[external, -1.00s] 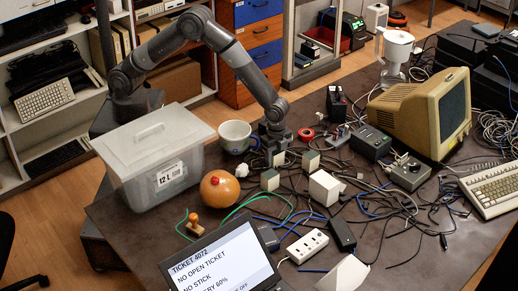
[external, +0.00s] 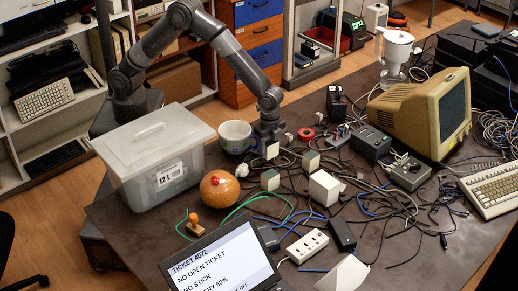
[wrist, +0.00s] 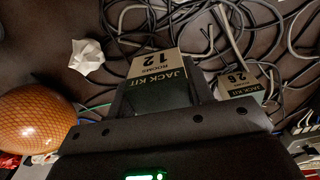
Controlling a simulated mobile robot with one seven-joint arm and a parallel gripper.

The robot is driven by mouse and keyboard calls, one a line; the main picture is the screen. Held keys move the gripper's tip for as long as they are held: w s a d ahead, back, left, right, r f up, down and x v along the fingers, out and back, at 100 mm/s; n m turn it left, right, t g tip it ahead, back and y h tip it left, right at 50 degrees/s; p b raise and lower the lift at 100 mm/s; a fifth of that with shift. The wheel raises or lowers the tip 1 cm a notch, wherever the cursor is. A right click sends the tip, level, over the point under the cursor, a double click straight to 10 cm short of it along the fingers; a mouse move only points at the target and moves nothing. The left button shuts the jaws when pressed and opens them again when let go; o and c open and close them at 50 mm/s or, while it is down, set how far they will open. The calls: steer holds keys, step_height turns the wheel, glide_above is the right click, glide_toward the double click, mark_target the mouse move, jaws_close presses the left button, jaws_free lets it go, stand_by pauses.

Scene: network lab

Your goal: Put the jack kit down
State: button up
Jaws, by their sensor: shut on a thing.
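My gripper (external: 270,141) is shut on a jack kit, a small dark box with a pale label top (external: 272,151). In the wrist view the held jack kit (wrist: 158,68) reads "JACK KIT ROOMS 12" and sits between the fingers. It hangs low over the cables right of the cup; I cannot tell whether it touches the table. A second jack kit (wrist: 238,83), marked 26, lies to its right in the wrist view. Similar small boxes stand nearer the camera (external: 270,181) and to the right (external: 311,161) in the external view.
Loose cables (external: 375,205) cover much of the table. A white cup (external: 235,137) and a lidded bin (external: 150,160) stand left of my gripper. An orange ball (external: 218,190), crumpled paper (wrist: 87,57), a larger white box (external: 325,187) and a laptop (external: 225,262) are nearby.

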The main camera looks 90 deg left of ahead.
steer(key=s+d+r, duration=0.5)
steer(key=s, duration=0.1)
steer(key=w+d+r, duration=0.4)
steer(key=w+d, duration=0.3)
steer(key=w+d+r, duration=0.5)
steer(key=w+d, duration=0.2)
glide_above(319, 175)
steer(key=shift+n, duration=0.3)
step_height(319, 175, down, 7)
steer(key=shift+f, duration=2)
steer(key=shift+f, duration=0.1)
steer(key=o, duration=1)
steer(key=shift+o, duration=0.2)
